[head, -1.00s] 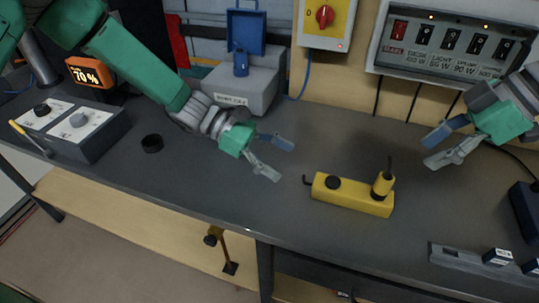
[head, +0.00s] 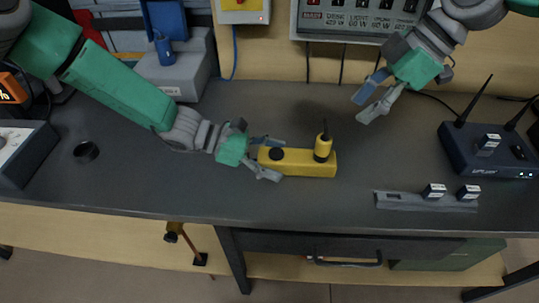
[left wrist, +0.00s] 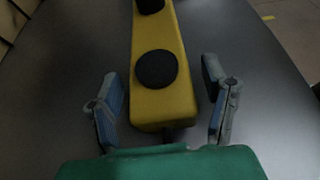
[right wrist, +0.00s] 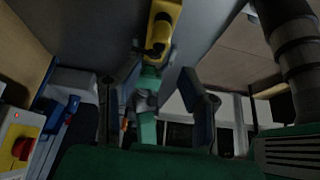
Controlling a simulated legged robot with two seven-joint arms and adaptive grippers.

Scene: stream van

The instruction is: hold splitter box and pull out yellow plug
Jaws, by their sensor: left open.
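The yellow splitter box (head: 298,170) lies on the dark bench, with a black round cap (head: 276,154) near its left end. The yellow plug (head: 323,149) stands upright in its right end, with a black lead rising from the top. My left gripper (head: 281,160) is open at the box's left end. In the left wrist view, the box (left wrist: 160,105) lies between the spread fingers (left wrist: 163,85), with gaps on both sides. My right gripper (head: 368,106) is open and empty, above the bench to the upper right of the plug. The right wrist view also shows the yellow box (right wrist: 165,12), dimly.
A grey strip (head: 400,202) with small dark blocks lies right of the box. A dark router (head: 490,155) with antennas stands further right. A black ring (head: 86,151) lies at left, and a grey case (head: 180,70) stands behind. Bench around the box is clear.

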